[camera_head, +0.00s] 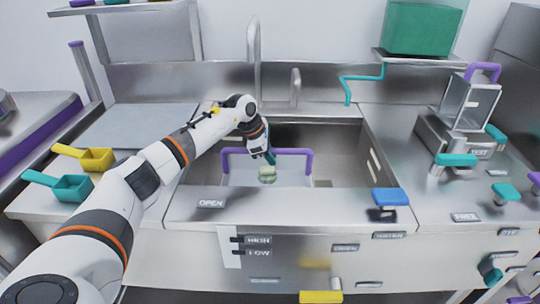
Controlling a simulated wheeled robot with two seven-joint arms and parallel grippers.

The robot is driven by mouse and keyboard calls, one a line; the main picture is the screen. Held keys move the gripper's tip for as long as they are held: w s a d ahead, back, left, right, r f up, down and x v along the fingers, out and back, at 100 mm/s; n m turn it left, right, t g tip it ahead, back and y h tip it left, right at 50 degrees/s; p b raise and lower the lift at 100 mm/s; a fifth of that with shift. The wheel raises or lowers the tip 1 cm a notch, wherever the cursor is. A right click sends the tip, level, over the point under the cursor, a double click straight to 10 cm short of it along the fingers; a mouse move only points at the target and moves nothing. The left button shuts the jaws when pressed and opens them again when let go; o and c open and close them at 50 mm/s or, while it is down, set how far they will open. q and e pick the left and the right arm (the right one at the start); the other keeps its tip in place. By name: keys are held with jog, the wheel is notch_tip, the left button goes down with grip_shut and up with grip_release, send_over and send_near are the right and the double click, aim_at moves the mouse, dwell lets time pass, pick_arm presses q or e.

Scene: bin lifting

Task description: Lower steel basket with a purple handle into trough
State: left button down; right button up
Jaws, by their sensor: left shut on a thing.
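A purple handle (294,151) spans the trough (340,140) in the counter's middle. Below it is a pale steel surface (240,172), apparently the basket, inside the trough opening; its lower part is hidden by the front edge. My left gripper (269,158) reaches down from above to the handle's middle and is shut on it. A small pale green object (267,174) shows just below the gripper, and I cannot tell exactly what it rests on. My right gripper is not in view.
Yellow (97,159) and teal (74,188) scoops lie at left. A tall tap (254,60) rises behind the trough. A green container (420,28) sits on the upper right shelf.

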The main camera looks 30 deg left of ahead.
pick_arm(q)
jog(key=shift+f+b, duration=0.35)
jog(key=shift+f, duration=0.2)
dwell(0.8)
jog(key=c, duration=1)
grip_release()
jog(key=shift+f, duration=0.15)
jog(key=shift+c, duration=0.2)
jog(key=o, duration=1)
notch_tip(320, 180, up, 14)
jog(key=p, duration=0.9)
jog(key=shift+p, duration=0.3)
jog(key=shift+s, duration=0.1)
